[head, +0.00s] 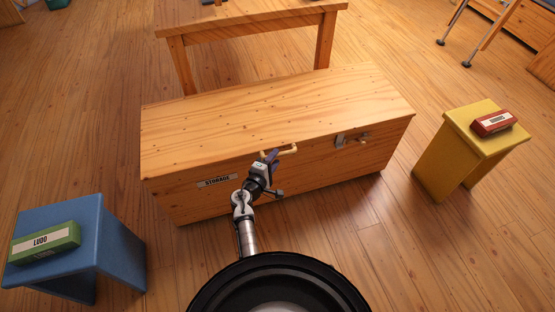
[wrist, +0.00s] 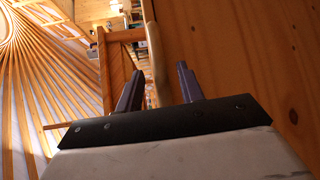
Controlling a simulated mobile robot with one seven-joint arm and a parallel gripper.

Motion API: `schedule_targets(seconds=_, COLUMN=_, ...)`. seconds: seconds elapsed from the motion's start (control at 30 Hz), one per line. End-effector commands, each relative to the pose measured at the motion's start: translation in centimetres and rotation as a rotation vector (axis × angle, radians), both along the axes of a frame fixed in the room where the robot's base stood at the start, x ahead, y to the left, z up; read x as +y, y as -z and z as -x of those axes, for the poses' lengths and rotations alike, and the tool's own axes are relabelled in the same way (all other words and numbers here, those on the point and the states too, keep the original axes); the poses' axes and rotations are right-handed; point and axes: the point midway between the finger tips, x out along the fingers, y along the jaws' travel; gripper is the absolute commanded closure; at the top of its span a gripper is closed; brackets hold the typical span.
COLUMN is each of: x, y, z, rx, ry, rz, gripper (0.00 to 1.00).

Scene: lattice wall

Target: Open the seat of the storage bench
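The storage bench (head: 250,125) is a long wooden chest with a "STORAGE" label (head: 217,181) on its front. Its seat (head: 270,105) lies flat and closed. A pale wooden handle (head: 287,151) sits at the seat's front edge; it also shows in the wrist view (wrist: 157,62). A metal latch with a wooden peg (head: 350,139) is on the front, right of the handle. My gripper (head: 271,156) is at the handle's left end. In the wrist view my gripper (wrist: 157,84) has its fingers apart, with the handle in the gap between them. Contact cannot be told.
A blue stool (head: 110,245) with a green "LUDO" box (head: 45,243) stands at left. A yellow stool (head: 450,150) with a red box (head: 493,122) stands at right. A wooden table (head: 250,23) stands close behind the bench. Floor is clear between bench and stools.

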Motion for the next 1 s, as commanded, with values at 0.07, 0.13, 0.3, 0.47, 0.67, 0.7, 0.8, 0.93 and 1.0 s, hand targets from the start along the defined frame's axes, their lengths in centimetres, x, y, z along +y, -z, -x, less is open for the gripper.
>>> schedule_targets(seconds=0.07, x=-0.5, y=0.5, z=-1.0, rx=0.0, ry=0.003, rz=-0.002, gripper=0.62)
schedule_targets(seconds=0.13, x=-0.8, y=0.5, z=-1.7, rx=0.0, ry=0.002, rz=-0.002, gripper=0.62)
schedule_targets(seconds=0.3, x=-1.3, y=0.4, z=-2.5, rx=0.001, ry=-0.001, rz=0.001, gripper=0.62)
schedule_targets(seconds=0.47, x=-1.4, y=0.4, z=-2.6, rx=0.001, ry=-0.001, rz=0.002, gripper=0.62)
schedule_targets(seconds=0.67, x=-1.4, y=0.4, z=-2.6, rx=0.001, ry=-0.001, rz=0.002, gripper=0.71)
schedule_targets(seconds=0.7, x=-1.4, y=0.4, z=-2.6, rx=0.001, ry=-0.001, rz=0.002, gripper=0.77)
schedule_targets(seconds=0.8, x=-1.3, y=0.4, z=-2.6, rx=0.001, ry=-0.001, rz=0.001, gripper=0.9)
schedule_targets(seconds=0.93, x=-1.3, y=0.4, z=-2.6, rx=0.001, ry=-0.001, rz=0.001, gripper=1.0)
schedule_targets(seconds=1.0, x=-1.3, y=0.4, z=-2.6, rx=0.001, ry=-0.001, rz=0.001, gripper=1.0)
